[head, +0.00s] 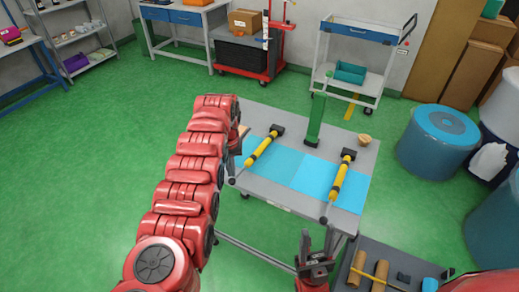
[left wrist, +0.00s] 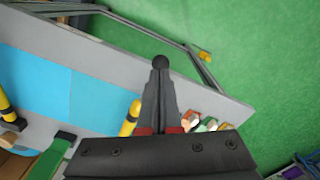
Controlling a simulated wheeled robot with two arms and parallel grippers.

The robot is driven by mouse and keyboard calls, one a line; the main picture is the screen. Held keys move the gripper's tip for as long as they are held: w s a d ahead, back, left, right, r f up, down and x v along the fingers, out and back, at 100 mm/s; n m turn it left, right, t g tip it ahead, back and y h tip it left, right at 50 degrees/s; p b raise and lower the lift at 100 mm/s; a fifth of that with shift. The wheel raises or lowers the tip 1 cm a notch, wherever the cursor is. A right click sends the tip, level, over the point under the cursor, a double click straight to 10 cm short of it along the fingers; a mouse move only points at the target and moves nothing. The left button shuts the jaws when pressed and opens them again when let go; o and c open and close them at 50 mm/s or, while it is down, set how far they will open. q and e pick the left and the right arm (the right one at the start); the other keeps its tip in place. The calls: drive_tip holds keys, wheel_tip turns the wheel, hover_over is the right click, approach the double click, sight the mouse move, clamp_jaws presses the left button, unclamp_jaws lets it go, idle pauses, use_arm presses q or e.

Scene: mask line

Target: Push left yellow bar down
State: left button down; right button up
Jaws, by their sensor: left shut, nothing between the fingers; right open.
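The left yellow bar (head: 259,152) lies slanted on the table, a black block at its far end and a thin rod with a dark ball at its near end. Part of it shows in the left wrist view (left wrist: 130,118). The right yellow bar (head: 341,180) lies slanted likewise on the blue mat. My left gripper (left wrist: 160,78) is shut and empty; its fingers overlap the left bar's rod, with the dark ball at their tips. I cannot tell whether they touch. In the head view my left arm largely hides this gripper. My right gripper (head: 314,260) is open near the table's front edge.
The grey table (head: 270,115) carries a blue mat (head: 312,172), a green post (head: 315,120) and a small bowl (head: 365,138). Small coloured items (left wrist: 205,122) lie at the table's left edge. A low cart (head: 352,262) with brown rolls stands at the lower right.

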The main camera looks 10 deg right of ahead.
sight(232, 179)
use_arm(q)
drive_tip(key=shift+f, duration=0.15)
drive_tip(key=shift+f+b, duration=1.95)
drive_tip(key=shift+f, duration=0.25)
wheel_tip(232, 179, up, 6)
drive_tip(key=p, duration=0.5)
drive_tip(key=shift+f, duration=0.15)
drive_tip(key=shift+r+p, duration=0.7)
drive_tip(key=shift+r, duration=0.6)
drive_tip(key=shift+f, duration=0.1)
